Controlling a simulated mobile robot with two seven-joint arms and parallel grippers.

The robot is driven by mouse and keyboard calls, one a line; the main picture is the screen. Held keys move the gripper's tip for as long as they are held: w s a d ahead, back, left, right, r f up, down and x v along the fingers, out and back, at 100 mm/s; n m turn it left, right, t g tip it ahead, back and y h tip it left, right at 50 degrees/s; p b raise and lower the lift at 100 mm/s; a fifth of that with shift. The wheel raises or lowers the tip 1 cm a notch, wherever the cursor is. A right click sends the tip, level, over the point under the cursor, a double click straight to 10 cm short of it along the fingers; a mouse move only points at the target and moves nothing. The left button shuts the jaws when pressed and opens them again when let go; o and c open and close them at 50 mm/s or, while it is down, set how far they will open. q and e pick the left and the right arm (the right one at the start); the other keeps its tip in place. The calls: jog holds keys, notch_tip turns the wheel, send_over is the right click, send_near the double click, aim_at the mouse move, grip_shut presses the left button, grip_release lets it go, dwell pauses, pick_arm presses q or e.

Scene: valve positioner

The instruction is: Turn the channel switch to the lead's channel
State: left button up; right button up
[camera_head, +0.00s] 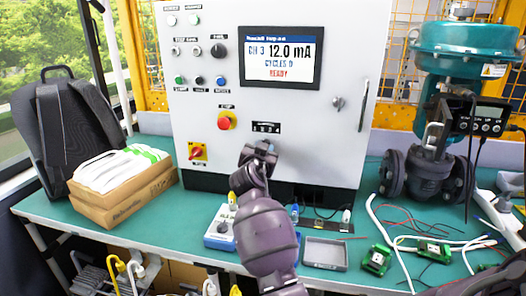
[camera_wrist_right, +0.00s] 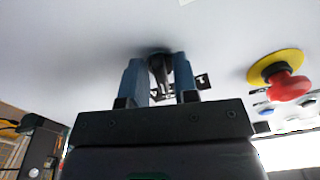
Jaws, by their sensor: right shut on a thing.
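The channel switch (camera_wrist_right: 158,68) is a dark knob on the grey control cabinet (camera_head: 340,150), below a small black label strip (camera_head: 266,127) with numbers too small to read surely. In the right wrist view my right gripper (camera_wrist_right: 160,78) has its blue fingers shut on the knob, one on each side. In the head view my right wrist (camera_head: 258,160) covers the switch. The cabinet's screen (camera_head: 280,57) reads "CH 3 12.0 mA", "CYCLES 0" and "READY". A teal valve actuator (camera_head: 465,45) stands at the right with a black positioner box (camera_head: 487,120). My left gripper is out of view.
A red emergency button (camera_head: 226,121) and a red-yellow rotary switch (camera_head: 197,151) are left of my wrist. Boxes (camera_head: 125,200) and a backpack (camera_head: 65,120) stand at the left. A grey tray (camera_head: 325,254), green boards (camera_head: 377,259) and loose wires lie on the right of the bench.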

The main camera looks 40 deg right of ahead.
aim_at(266, 78)
jog(key=o, duration=0.6)
notch_tip(266, 78, up, 19)
jog(key=p, duration=0.3)
jog(key=shift+p, duration=0.3)
jog(key=shift+r, duration=0.45)
